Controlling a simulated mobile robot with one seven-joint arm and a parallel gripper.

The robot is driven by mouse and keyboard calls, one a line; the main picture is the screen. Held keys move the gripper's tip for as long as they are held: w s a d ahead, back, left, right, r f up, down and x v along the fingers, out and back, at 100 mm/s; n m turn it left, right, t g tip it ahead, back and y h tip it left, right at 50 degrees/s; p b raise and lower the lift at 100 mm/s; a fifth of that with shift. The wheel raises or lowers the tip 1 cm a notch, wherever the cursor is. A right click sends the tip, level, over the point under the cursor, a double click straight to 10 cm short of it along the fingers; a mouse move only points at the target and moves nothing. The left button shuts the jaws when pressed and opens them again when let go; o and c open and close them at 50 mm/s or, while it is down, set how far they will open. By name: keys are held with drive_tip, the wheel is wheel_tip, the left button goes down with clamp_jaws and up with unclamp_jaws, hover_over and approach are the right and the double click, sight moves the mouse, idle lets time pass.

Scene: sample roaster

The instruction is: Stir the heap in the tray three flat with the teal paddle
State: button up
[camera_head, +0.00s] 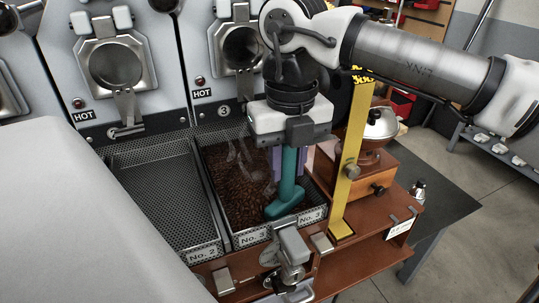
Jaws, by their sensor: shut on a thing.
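The teal paddle (291,171) hangs upright from my gripper (290,145), which is shut on its upper part. The paddle's broad foot (288,203) is over the right front part of tray three (268,234), at or in the beans; I cannot tell how deep. Tray three is a perforated metal tray labelled No. 3. Dark brown beans (236,185) cover most of its visible floor, with faint pale wisps above them. My gripper and the paddle hide the tray's right back part, so the heap's full shape cannot be told.
The empty perforated tray No. 2 (205,250) is left of tray three. A yellow upright post (349,160) stands close on the right, before a wooden grinder (372,170). Roaster fronts marked HOT (202,93) rise behind. A metal clamp-like fitting (291,247) stands in front.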

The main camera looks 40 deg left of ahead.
drive_tip(key=shift+w+d, duration=0.15)
drive_tip(key=shift+w, duration=0.15)
drive_tip(key=shift+s, duration=0.1)
drive_tip(key=s+a, duration=0.2)
drive_tip(key=s, duration=0.3)
drive_tip(key=shift+s+a, duration=0.25)
drive_tip(key=shift+s, duration=0.15)
wheel_tip(320, 180, up, 6)
drive_tip(key=p, duration=0.4)
drive_tip(key=shift+p, duration=0.3)
